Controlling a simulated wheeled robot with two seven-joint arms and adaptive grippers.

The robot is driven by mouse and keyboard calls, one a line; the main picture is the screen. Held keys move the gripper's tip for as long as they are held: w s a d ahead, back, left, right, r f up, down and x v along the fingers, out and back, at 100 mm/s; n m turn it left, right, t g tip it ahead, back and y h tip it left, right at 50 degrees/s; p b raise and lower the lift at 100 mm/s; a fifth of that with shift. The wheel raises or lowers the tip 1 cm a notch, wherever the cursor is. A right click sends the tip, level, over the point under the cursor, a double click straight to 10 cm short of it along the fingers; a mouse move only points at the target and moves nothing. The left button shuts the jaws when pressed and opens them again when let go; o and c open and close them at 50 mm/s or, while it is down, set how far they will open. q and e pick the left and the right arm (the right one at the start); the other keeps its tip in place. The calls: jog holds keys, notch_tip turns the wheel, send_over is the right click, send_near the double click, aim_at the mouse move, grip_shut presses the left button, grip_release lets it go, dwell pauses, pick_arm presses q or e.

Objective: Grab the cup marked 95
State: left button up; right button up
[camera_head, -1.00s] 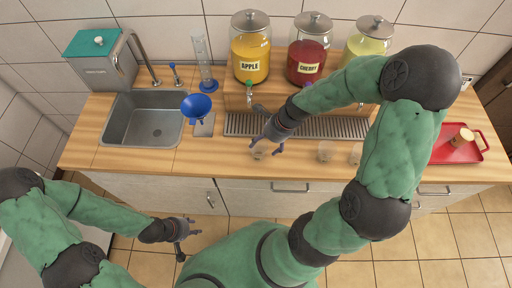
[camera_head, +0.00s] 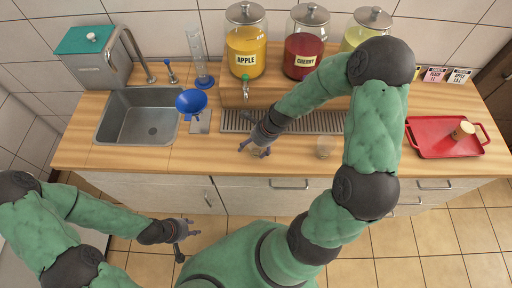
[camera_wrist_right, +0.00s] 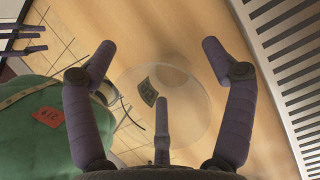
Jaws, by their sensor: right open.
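A clear cup (camera_wrist_right: 185,105) with a small dark label (camera_wrist_right: 148,92) stands on the wooden counter in the right wrist view, seen from above. I cannot read the label surely. My right gripper (camera_wrist_right: 158,58) is open, with its fingers spread around the cup's outline; I cannot tell whether they touch it. In the head view my right gripper (camera_head: 256,150) is low over the counter's front part and mostly hides this cup. A second clear cup (camera_head: 325,147) stands to its right. My left gripper (camera_head: 184,232) is open and empty, in front of the counter.
Behind are the drip grate (camera_head: 310,122), apple dispenser (camera_head: 246,50) and cherry dispenser (camera_head: 305,50). A blue funnel (camera_head: 192,102) and sink (camera_head: 140,118) lie left.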

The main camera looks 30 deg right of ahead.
jog(key=c, duration=0.7)
jog(key=shift+r, duration=0.1)
